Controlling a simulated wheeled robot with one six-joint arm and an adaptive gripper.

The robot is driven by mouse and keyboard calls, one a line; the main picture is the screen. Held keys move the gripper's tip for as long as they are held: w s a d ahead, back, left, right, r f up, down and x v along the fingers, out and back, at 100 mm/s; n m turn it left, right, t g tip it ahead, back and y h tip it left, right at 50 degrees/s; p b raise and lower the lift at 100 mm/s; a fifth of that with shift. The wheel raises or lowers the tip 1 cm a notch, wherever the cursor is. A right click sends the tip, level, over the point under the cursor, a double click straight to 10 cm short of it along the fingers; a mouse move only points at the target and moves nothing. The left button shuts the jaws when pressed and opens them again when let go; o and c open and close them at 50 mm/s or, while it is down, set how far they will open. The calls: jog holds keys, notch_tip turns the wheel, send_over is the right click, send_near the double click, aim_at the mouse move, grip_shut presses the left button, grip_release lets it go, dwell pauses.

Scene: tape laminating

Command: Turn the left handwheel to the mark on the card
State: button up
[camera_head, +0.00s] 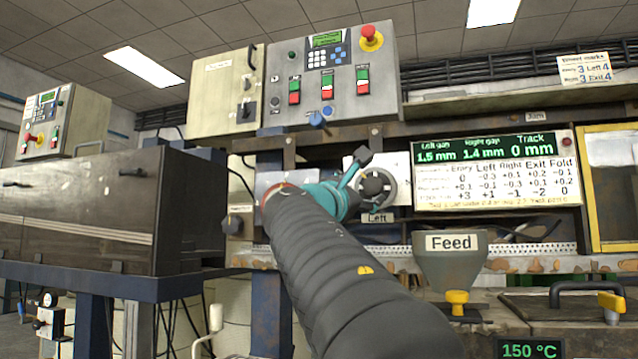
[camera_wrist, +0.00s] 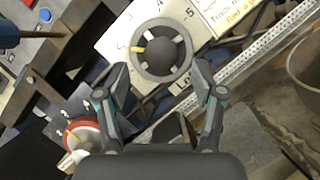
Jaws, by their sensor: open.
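The left handwheel (camera_head: 391,190) is a dark grey spoked wheel on a white plate, above a "Left" label (camera_head: 377,218). In the wrist view the handwheel (camera_wrist: 160,50) has a yellow mark (camera_wrist: 138,49) pointing left, below the dial's 3. In the head view my gripper (camera_head: 362,170) partly covers the wheel. The card (camera_head: 584,72) reads "Wheel marks", with Left 4.
A display (camera_head: 493,146) shows left gap 1.5 mm, right gap 1.4 mm, track 0 mm. The feed hopper (camera_head: 451,262) stands below right of the wheel. A control box (camera_head: 332,80) is above. A red-ringed knob (camera_wrist: 84,138) is lower left in the wrist view.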

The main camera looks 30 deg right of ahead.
aim_at(371, 186)
jog(key=shift+p+x, duration=0.45)
jog(key=shift+x, duration=1.85)
